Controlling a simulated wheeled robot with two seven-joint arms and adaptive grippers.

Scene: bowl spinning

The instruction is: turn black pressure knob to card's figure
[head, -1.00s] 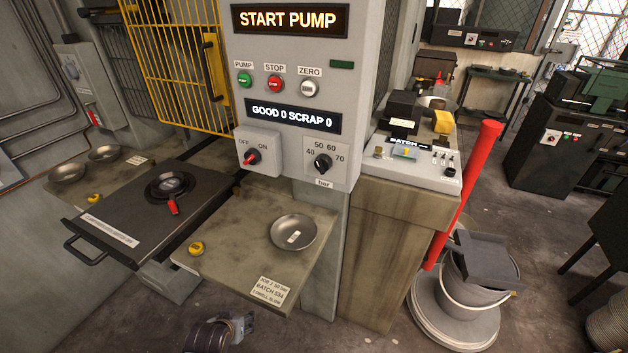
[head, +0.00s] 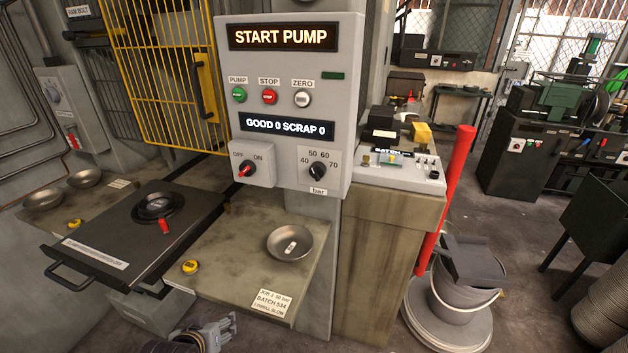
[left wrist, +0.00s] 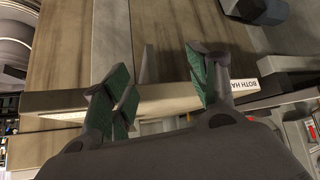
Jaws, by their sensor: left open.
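The black pressure knob (head: 317,172) sits on the grey control panel (head: 345,100), under a scale of 40, 50, 60 and 70 with "bar" below. I cannot read its pointer surely. The job card (head: 271,302) lies at the front of the bench shelf; its top line seems to read 50 bar. My left gripper (head: 226,328) is low at the bottom edge of the head view, below the shelf and well away from the knob. In the left wrist view its green-padded fingers (left wrist: 160,82) are apart with nothing between them. My right gripper is not in view.
A red OFF/ON switch (head: 246,170) is left of the knob; pump, stop and zero buttons sit above. The display (head: 283,37) reads START PUMP. A metal bowl (head: 290,243) rests on the shelf (head: 225,252). A red post (head: 447,195) stands right. Air before the panel is clear.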

